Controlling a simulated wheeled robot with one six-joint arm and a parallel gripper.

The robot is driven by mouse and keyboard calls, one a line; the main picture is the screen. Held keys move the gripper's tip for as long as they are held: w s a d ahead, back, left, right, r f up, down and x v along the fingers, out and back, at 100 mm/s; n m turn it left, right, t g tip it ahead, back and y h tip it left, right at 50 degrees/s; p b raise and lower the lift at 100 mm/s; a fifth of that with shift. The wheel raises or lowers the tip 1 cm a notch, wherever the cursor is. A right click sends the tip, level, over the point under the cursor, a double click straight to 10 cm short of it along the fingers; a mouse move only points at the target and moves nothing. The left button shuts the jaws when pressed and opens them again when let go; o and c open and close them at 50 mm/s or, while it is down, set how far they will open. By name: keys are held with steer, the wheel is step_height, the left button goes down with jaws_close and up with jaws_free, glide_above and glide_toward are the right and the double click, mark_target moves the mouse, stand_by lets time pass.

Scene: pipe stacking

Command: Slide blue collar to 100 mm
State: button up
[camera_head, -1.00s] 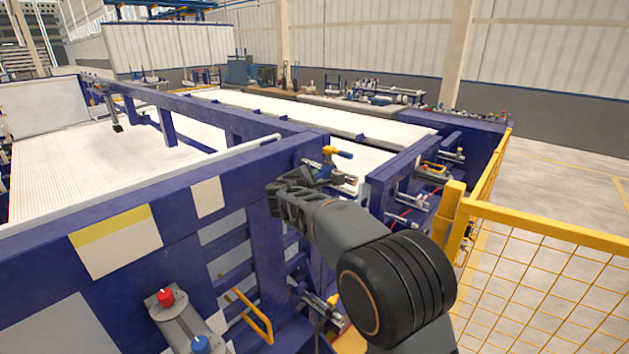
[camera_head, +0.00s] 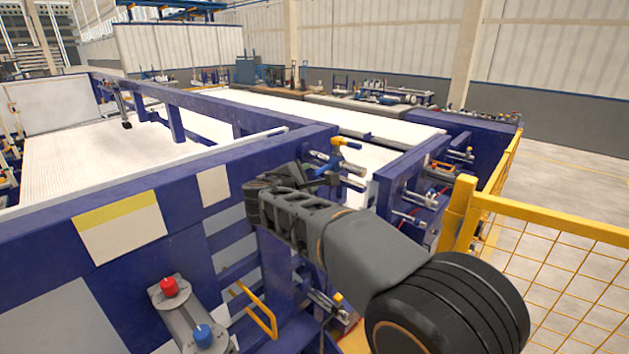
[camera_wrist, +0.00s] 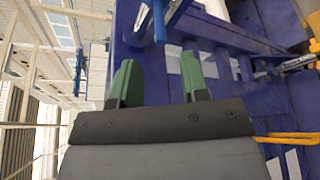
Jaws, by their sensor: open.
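My gripper (camera_head: 262,198) is at the end of my arm, in front of the blue frame in the head view. In the wrist view its two green fingers (camera_wrist: 160,82) stand wide apart with nothing between them. A yellow fitting with a blue handle (camera_head: 350,144) sits on a metal rod behind and right of my gripper, apart from it. A blue upright piece (camera_wrist: 159,20) shows ahead of the fingers in the wrist view. I cannot tell whether either is the blue collar. No scale or 100 mm mark can be read.
A cylinder unit with a red knob (camera_head: 168,287) and a blue knob (camera_head: 203,337) is at lower left. A yellow mesh fence (camera_head: 560,232) stands right of my arm. The blue frame (camera_head: 120,300) fills the left. A yellow handle (camera_head: 262,318) juts out low.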

steer(key=shift+b+v, duration=0.4)
steer(key=shift+v, duration=1.65)
steer(key=shift+d, duration=0.1)
